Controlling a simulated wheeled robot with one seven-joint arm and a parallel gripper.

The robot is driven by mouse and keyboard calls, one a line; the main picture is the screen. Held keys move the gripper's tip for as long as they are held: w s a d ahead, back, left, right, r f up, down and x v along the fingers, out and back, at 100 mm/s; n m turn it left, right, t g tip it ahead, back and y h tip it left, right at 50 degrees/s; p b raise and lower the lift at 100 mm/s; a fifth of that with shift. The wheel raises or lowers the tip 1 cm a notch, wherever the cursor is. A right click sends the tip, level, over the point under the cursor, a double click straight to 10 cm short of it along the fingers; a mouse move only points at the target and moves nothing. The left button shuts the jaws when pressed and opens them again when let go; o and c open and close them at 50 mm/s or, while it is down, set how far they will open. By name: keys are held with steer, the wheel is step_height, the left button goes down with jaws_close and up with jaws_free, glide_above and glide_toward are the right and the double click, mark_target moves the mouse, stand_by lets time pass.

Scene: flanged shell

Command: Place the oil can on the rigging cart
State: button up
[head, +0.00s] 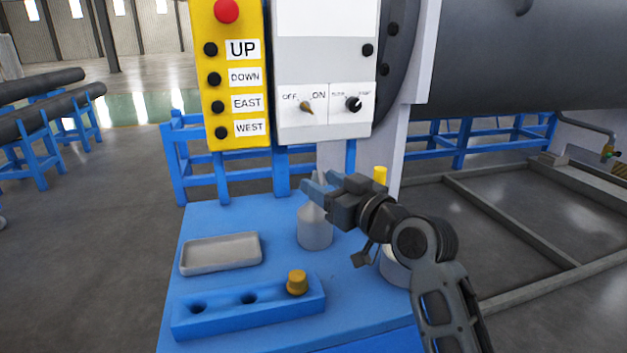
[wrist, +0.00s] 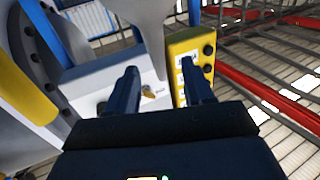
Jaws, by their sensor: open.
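The oil can (head: 314,230) is pale grey with a conical top and stands upright on the blue work surface (head: 215,215). My gripper (head: 316,186) is at the height of its narrow spout, with the jaws open. In the wrist view my two dark fingers (wrist: 162,90) are apart. A grey tapering shape (wrist: 152,15), which looks like the can's upper part, reaches down between them. I cannot tell whether a finger touches the spout. I cannot tell for sure which thing is the rigging cart.
A shallow grey tray (head: 221,254) and a blue block (head: 248,307) with holes and a yellow knob (head: 297,282) share the surface. A pale container (head: 394,270) is partly behind my arm. A yellow control box (head: 233,75) and a grey switch panel (head: 322,60) stand behind.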

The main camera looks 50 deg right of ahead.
steer(key=v, duration=0.8)
steer(key=shift+b, duration=0.45)
